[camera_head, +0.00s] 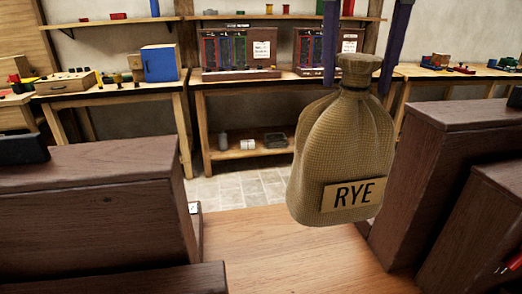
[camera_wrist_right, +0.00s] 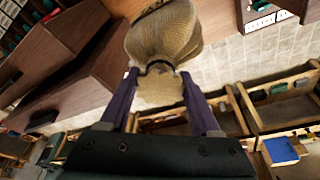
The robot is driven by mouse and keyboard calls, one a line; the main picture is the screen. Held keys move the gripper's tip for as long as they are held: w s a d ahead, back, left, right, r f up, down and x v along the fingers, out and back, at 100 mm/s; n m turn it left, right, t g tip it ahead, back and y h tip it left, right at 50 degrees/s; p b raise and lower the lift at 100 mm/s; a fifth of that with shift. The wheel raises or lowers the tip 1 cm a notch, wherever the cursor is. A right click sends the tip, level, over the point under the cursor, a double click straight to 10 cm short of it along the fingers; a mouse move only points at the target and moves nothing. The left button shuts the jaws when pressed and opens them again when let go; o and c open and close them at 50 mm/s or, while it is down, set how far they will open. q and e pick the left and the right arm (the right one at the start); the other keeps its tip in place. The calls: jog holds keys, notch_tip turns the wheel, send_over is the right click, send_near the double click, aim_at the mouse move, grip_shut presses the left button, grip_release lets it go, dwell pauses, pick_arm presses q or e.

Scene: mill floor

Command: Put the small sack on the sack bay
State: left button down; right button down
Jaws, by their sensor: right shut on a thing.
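The small sack (camera_head: 340,140) is tan woven cloth with a tied neck and a label reading RYE. It hangs upright in the head view, right of the middle. My right gripper (camera_head: 359,82) comes down from above with its two purple fingers on either side of the neck, shut on it. The right wrist view also shows the sack (camera_wrist_right: 165,40) between the fingers. Behind and below the sack is a light wooden surface (camera_head: 280,250) between dark wooden blocks; I cannot tell whether this is the sack bay. My left gripper is not in view.
Dark wooden blocks stand at the left (camera_head: 90,210) and right (camera_head: 440,160) of the light surface. A workbench (camera_head: 240,87) with panels stands at the back. A blue box (camera_head: 160,63) sits on the bench to its left. Tiled floor (camera_head: 235,188) lies between.

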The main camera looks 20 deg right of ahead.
aim_at(349, 118)
notch_tip(349, 118, down, 6)
jog(key=b, duration=0.3)
jog(key=shift+f, duration=0.25)
notch_tip(349, 118, down, 8)
jog(key=shift+f, duration=0.1)
notch_tip(349, 118, down, 5)
jog(key=shift+r, duration=0.1)
jog(key=shift+f, duration=0.2)
jog(key=shift+c, duration=0.5)
grip_release()
jog(key=shift+f, duration=0.15)
